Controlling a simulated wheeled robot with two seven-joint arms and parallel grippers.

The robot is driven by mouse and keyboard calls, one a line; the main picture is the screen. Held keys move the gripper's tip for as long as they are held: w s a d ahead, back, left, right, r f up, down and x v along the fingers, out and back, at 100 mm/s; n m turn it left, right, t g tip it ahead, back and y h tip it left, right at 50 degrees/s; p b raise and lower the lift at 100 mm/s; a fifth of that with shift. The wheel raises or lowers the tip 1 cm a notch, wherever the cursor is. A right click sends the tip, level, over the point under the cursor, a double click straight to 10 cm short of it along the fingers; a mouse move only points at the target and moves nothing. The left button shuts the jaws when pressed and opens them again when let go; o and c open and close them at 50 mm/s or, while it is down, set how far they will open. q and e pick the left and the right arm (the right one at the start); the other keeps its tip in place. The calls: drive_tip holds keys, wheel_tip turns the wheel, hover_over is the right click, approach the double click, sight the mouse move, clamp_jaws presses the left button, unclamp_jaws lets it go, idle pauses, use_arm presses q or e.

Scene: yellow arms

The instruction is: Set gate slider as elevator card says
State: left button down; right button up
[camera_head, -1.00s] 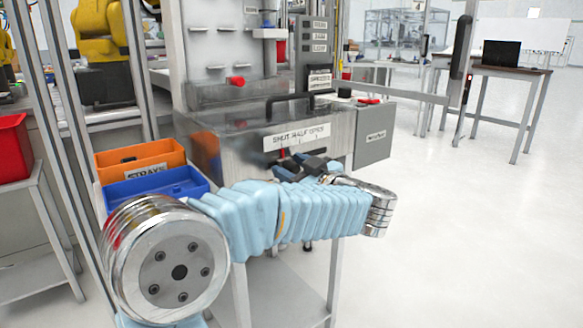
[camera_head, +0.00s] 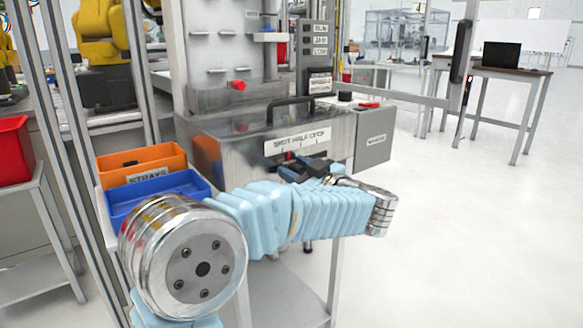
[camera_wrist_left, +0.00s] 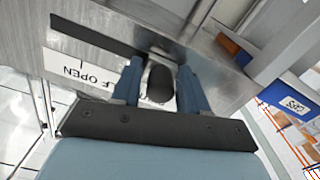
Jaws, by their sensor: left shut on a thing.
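The gate slider's dark knob (camera_wrist_left: 158,85) sits between the two blue fingers of my left gripper (camera_wrist_left: 160,90), which is shut on it. In the head view my left gripper (camera_head: 303,168) is at the machine's front, just under the white SHUT HALF OPEN label (camera_head: 297,141). A small red mark (camera_head: 290,155) shows below the label, toward its SHUT and HALF side; its exact setting is unclear. In the wrist view the label (camera_wrist_left: 80,72) is upside down and partly covered. A pale card (camera_head: 320,83) stands behind the machine, its print unreadable. My right gripper is out of view.
An orange bin (camera_head: 140,164) and a blue bin (camera_head: 158,190) stand left of the machine. A grey box (camera_head: 373,140) is on its right side, and a black handle (camera_head: 290,108) is on top.

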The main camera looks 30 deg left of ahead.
sight(318, 155)
use_arm(q)
drive_tip(key=w+d+p, duration=0.1)
drive_tip(key=w+p, duration=0.1)
drive_tip(key=w+d+p, duration=0.1)
drive_tip(key=w+p, duration=0.1)
drive_tip(key=w, duration=0.1)
drive_tip(key=w+d+p, duration=0.1)
drive_tip(key=w+p, duration=0.1)
drive_tip(key=w, duration=0.1)
drive_tip(key=shift+w+d+r, duration=0.15)
drive_tip(key=shift+d, duration=0.1)
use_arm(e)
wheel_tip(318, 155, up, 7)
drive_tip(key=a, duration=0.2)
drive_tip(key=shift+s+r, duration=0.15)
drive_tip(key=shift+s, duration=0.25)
use_arm(q)
drive_tip(key=c, duration=1)
unclamp_jaws()
drive_tip(key=shift+d, duration=0.1)
drive_tip(key=shift+o, duration=0.5)
drive_tip(key=shift+w, duration=0.15)
drive_tip(key=v, duration=1.3)
drive_tip(key=shift+s+d+b, duration=0.3)
drive_tip(key=shift+d+b, duration=0.05)
drive_tip(key=shift+b, duration=0.1)
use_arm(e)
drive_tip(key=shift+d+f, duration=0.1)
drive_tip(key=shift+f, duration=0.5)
